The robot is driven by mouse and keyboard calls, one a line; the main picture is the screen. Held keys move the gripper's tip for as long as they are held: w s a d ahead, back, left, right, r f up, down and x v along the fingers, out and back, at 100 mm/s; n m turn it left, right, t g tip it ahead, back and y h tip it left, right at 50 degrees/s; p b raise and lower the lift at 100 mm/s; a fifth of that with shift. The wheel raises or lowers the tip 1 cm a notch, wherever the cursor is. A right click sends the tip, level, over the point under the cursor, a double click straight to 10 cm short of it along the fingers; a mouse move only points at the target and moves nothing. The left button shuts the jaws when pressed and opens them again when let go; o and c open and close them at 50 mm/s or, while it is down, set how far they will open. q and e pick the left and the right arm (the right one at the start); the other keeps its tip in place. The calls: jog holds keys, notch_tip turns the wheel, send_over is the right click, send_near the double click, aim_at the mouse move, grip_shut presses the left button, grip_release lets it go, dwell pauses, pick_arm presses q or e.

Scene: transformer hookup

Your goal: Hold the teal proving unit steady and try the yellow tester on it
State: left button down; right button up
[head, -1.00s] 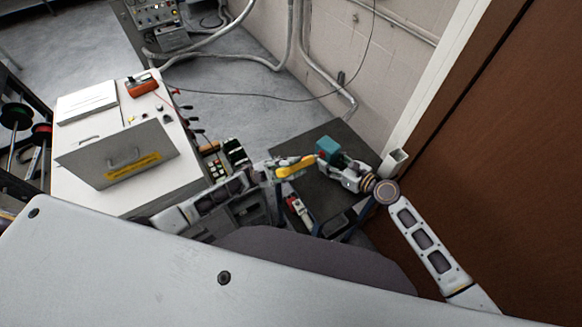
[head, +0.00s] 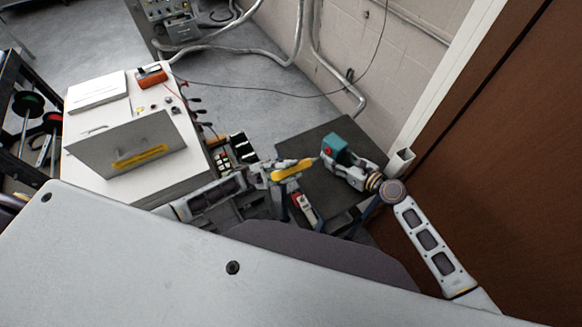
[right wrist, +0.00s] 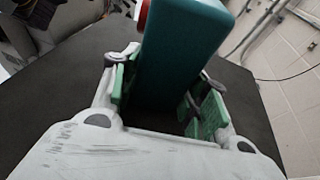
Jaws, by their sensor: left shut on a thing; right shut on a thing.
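The teal proving unit (head: 335,147) is a small block with a red spot on its left side. My right gripper (head: 345,160) is shut on it and holds it over the dark table. In the right wrist view the teal proving unit (right wrist: 180,50) stands between the green pads of the right gripper (right wrist: 170,105). The yellow tester (head: 291,169) is held by my left gripper (head: 272,172), which is shut on it. Its tip points right, toward the proving unit's red-spotted side. A small gap seems to lie between them; I cannot tell if they touch.
The dark table (head: 310,190) lies below both grippers. A red and white device (head: 304,206) is near its front left. A white cabinet (head: 185,165) with a raised grey panel (head: 125,145) stands left. An orange meter (head: 151,77) sits on it. The wall and brown door close off the right.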

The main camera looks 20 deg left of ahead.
aim_at(279, 179)
pick_arm(q)
jog(key=shift+s+a, duration=0.45)
jog(key=shift+s, duration=0.25)
jog(key=shift+s+a, duration=0.4)
jog(key=shift+s, duration=0.25)
pick_arm(e)
jog(key=o, duration=0.9)
jog(key=shift+c, duration=0.2)
jog(key=shift+v, duration=6)
pick_arm(q)
jog(key=shift+d, duration=0.1)
pick_arm(e)
jog(key=shift+s, duration=0.1)
